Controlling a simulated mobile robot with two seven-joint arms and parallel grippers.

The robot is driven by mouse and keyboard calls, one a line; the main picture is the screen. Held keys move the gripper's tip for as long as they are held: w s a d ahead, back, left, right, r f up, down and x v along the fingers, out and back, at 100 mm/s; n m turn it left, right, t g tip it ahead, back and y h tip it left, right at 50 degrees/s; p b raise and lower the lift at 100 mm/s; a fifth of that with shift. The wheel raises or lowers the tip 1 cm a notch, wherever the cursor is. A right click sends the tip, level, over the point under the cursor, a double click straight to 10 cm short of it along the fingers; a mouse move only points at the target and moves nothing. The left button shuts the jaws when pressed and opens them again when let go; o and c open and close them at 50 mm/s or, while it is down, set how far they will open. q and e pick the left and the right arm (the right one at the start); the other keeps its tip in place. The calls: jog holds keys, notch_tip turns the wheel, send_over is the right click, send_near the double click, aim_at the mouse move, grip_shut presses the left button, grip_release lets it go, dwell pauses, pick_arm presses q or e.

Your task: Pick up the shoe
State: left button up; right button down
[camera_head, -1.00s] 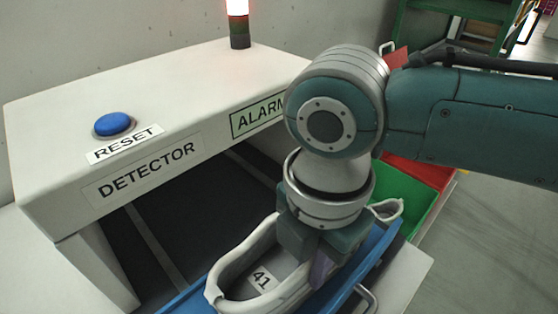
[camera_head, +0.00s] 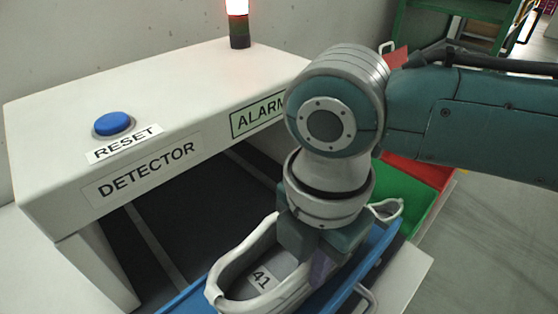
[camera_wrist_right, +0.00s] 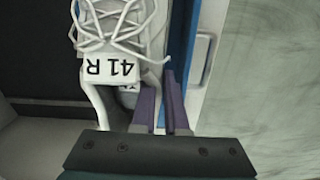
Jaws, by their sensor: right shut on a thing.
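A white shoe (camera_head: 232,268) with a "41" label on its insole sits in the blue tray (camera_head: 190,297) at the front of the detector. In the right wrist view its laced upper (camera_wrist_right: 112,25) and a "41 R" tongue label (camera_wrist_right: 111,69) show. My right gripper (camera_head: 322,268) points down at the shoe's right side and is shut on its side wall. Its purple fingers (camera_wrist_right: 162,108) show in the right wrist view beside the shoe opening. The gripper and arm hide part of the shoe. My left gripper is not in view.
The detector (camera_head: 150,175) with a blue reset button (camera_head: 113,124) and a lit alarm lamp (camera_head: 238,8) stands left and behind. A green bin (camera_head: 425,205) and a red bin (camera_head: 425,172) lie right of the arm. A pale loop (camera_head: 388,210), partly hidden, shows behind the gripper.

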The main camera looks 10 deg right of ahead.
dwell(0.4)
notch_tip(320, 180, up, 20)
jog(key=p, duration=0.2)
jog(key=d+r+m, duration=0.4)
jog(key=d+m, duration=0.1)
jog(key=m, duration=0.7)
jog(key=d+r+m, duration=0.4)
jog(key=d+m, duration=0.1)
jog(key=m, duration=0.8)
jog(key=s+r+p, duration=0.2)
jog(key=r+p, duration=1.5)
jog(key=p, duration=0.1)
jog(key=s+r+p, duration=0.3)
jog(key=r+p, duration=1.4)
jog(key=p, duration=0.2)
jog(key=shift+r, duration=0.35)
